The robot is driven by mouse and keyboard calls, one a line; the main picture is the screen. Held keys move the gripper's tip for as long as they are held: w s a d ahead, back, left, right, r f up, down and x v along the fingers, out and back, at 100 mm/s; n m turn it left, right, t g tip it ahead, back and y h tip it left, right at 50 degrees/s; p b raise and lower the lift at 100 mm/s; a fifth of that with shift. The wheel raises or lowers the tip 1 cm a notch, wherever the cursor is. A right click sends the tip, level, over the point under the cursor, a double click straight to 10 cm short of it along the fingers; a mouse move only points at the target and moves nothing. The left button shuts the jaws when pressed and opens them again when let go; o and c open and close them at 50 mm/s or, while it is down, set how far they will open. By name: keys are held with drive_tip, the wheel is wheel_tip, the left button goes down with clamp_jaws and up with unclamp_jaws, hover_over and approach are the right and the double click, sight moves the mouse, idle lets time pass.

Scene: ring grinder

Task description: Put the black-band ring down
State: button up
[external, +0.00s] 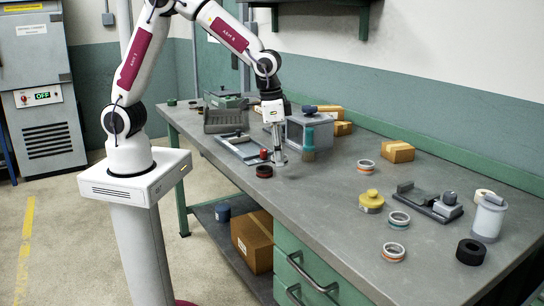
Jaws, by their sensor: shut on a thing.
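My gripper (280,158) points down just above the table, near its left front edge. Its fingers are shut on a small pale thing, taken to be the black-band ring; it is too small here to make out its band. A dark ring-shaped piece with red on it (264,171) lies on the table just left of and below the fingertips, apart from them. Other rings lie to the right: an orange-band one (366,166), a teal-band one (399,220) and another orange-band one (393,251).
The grey workbench (325,210) is clear to the front right of my gripper. A yellow pot (371,201), a black fixture (428,204) and a black roll (471,251) are farther right.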

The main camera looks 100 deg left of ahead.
drive_tip(key=s+a+r+n, duration=0.1)
drive_tip(key=s+a+n, duration=0.1)
drive_tip(key=a, duration=0.8)
drive_tip(key=s+a+r+n, duration=0.1)
drive_tip(key=s+a+n, duration=0.1)
drive_tip(key=a, duration=0.8)
drive_tip(key=s+a+r+n, duration=0.1)
drive_tip(key=s+a+n, duration=0.2)
drive_tip(key=a, duration=0.6)
drive_tip(key=shift+s+a+r+g+y, duration=0.3)
drive_tip(key=shift+s+a+r, duration=0.1)
drive_tip(key=shift+s, duration=0.4)
drive_tip(key=shift+f, duration=0.15)
drive_tip(key=shift+f, duration=1.9)
drive_tip(key=shift+f, duration=2)
drive_tip(key=shift+f, duration=0.1)
